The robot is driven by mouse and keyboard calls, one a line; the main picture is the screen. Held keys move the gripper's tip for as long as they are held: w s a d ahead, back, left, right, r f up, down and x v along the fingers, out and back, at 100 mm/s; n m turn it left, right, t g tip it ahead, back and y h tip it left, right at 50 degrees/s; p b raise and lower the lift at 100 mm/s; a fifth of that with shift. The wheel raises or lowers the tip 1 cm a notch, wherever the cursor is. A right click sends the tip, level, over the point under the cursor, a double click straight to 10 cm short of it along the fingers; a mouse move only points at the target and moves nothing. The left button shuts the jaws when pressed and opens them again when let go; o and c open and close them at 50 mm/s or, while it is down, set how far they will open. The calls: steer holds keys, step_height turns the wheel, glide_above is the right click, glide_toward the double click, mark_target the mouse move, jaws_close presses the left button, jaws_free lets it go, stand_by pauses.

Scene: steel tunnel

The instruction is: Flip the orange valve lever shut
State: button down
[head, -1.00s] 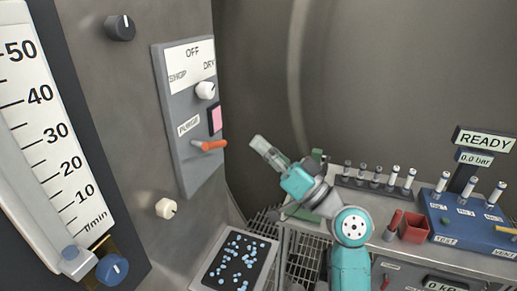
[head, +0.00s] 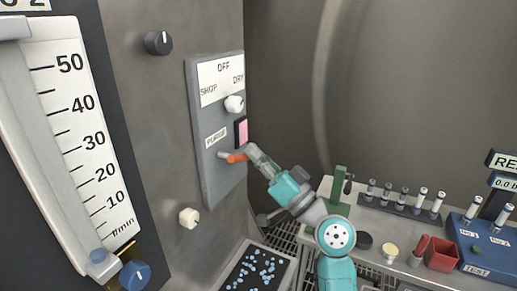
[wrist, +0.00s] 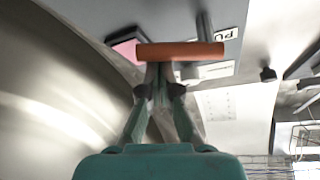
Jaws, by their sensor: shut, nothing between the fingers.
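The orange valve lever (head: 236,157) sticks out from the grey panel (head: 222,185) on the wall, beside the PURGE label (head: 215,138). It points to the right in the head view, and its outer end is partly covered by my gripper (head: 253,151). In the wrist view the lever (wrist: 180,51) lies crosswise just beyond the tips of my gripper (wrist: 160,72). My gripper is shut and empty, with its tips at or very near the lever. I cannot tell whether they touch.
A pink square button (head: 241,131) and a white knob (head: 234,104) sit just above the lever. A cream knob (head: 189,218) is on the wall below. A tray of blue beads (head: 258,270) lies beneath. A green stand (head: 340,184) and a vial rack (head: 398,203) are to the right.

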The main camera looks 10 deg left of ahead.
steer(key=shift+s+f+m+t+h, duration=0.1)
steer(key=shift+f+m+t+h, duration=0.2)
steer(key=shift+m+t+h, duration=0.55)
steer(key=s+f+m+h, duration=0.1)
steer(key=m+h, duration=0.1)
steer(key=m, duration=0.2)
steer(key=s+a+f+m+h, duration=0.1)
steer(key=m+h, duration=0.1)
steer(key=m, duration=0.3)
steer(key=s+f+m+h, duration=0.1)
steer(key=m+h, duration=0.1)
steer(key=m, duration=0.2)
steer(key=shift+a+f+m+g, duration=0.1)
steer(key=shift+a+m+g, duration=0.05)
steer(key=shift+m+g, duration=0.1)
steer(key=shift+s, duration=0.1)
stand_by(0.7)
steer(key=w+d, duration=0.3)
steer(key=v, duration=0.9)
steer(key=shift+s+a, duration=0.2)
steer(key=shift+s, duration=0.1)
